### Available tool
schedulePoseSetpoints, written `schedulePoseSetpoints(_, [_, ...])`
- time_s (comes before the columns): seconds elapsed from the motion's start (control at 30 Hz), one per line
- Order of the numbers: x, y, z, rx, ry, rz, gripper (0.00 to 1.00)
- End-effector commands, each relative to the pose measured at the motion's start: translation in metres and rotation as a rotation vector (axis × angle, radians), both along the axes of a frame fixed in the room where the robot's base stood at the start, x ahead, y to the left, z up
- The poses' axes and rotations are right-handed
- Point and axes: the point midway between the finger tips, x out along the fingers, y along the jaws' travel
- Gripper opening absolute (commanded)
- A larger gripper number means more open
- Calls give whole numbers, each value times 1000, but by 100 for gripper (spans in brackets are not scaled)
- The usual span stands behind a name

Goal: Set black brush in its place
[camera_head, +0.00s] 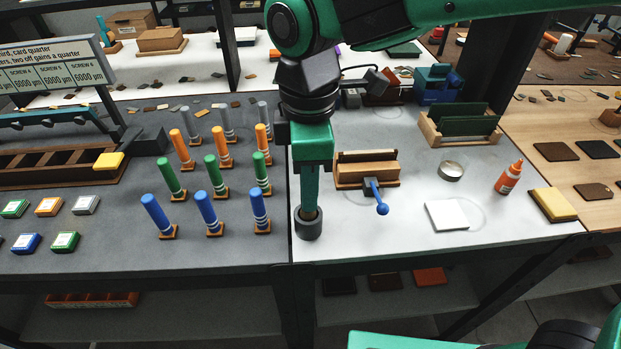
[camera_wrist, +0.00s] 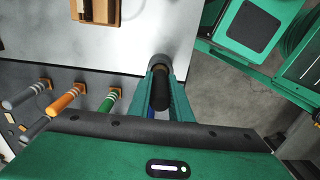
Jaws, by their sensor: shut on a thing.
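My gripper (camera_head: 310,203) points straight down at the front edge of the worktop, near the seam between the grey and white surfaces. It is shut on the black brush, whose dark handle shows between the fingers in the wrist view (camera_wrist: 160,92). The brush's lower end meets a dark grey round cup (camera_head: 309,229), also seen in the wrist view (camera_wrist: 160,62). The brush looks about upright and appears to be in or just above the cup. I cannot tell whether it touches the bottom. The fingers hide most of the brush in the head view.
Several blue, green, orange and grey upright cylinders (camera_head: 208,213) stand on small bases at left. A wooden block with a blue-knobbed lever (camera_head: 382,209) stands right of my gripper.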

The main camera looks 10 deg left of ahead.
Motion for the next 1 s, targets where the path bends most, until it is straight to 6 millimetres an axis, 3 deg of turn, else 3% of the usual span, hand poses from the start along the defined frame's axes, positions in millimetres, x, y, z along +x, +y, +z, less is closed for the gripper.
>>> schedulePoseSetpoints(1.0, [0,0,-27,-1,1,0,0])
